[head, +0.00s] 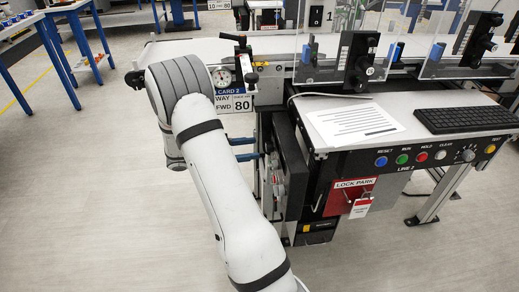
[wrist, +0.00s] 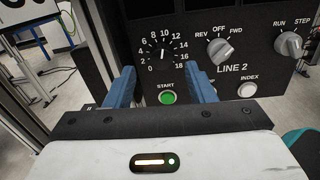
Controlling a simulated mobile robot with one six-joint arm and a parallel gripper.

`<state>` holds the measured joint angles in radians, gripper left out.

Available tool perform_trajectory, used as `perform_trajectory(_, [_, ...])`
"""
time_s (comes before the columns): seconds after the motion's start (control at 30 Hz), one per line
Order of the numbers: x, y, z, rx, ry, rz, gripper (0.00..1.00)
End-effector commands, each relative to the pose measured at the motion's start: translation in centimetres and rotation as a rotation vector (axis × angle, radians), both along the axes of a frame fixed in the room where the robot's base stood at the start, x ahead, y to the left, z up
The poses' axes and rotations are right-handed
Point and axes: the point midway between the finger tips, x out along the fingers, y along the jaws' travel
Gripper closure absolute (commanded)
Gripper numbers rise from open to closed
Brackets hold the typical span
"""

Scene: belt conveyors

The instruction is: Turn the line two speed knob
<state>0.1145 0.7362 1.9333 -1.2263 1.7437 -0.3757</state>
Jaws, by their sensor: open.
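The speed knob (wrist: 164,58) is in the wrist view on a dark LINE 2 panel (wrist: 232,69). It is small and dark, with a scale from 0 to 18 around it. Its pointer is hard to read. My gripper (wrist: 163,84) is open, with one blue finger on each side of the dial area and nothing visibly held. I cannot tell whether the fingers touch the panel. In the head view the blue fingers of my gripper (head: 255,148) show beyond my arm, pointing at the side panel (head: 287,165); the knob cannot be made out there.
Around the dial are a green START button (wrist: 168,98), a REV/OFF/FWD selector (wrist: 220,49), a RUN/STEP selector (wrist: 289,44) and a white INDEX button (wrist: 247,90). A desk edge with coloured buttons, a red LOCK PARK plate (head: 346,194) and a keyboard (head: 465,119) stand right.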

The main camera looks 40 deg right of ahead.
Motion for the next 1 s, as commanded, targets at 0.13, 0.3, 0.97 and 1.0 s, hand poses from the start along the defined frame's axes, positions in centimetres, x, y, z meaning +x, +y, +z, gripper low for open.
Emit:
perform_trajectory(0.13, [-1.1, -2.0, -0.1, 0.001, -0.001, -0.002, 0.50])
perform_trajectory(0.3, [-1.8, -3.1, 0.0, 0.001, -0.001, -0.002, 0.50])
perform_trajectory(0.97, [-1.8, -3.3, 0.0, 0.002, -0.001, -0.002, 0.81])
perform_trajectory(1.0, [-1.8, -3.3, 0.0, 0.002, -0.001, -0.002, 0.85])
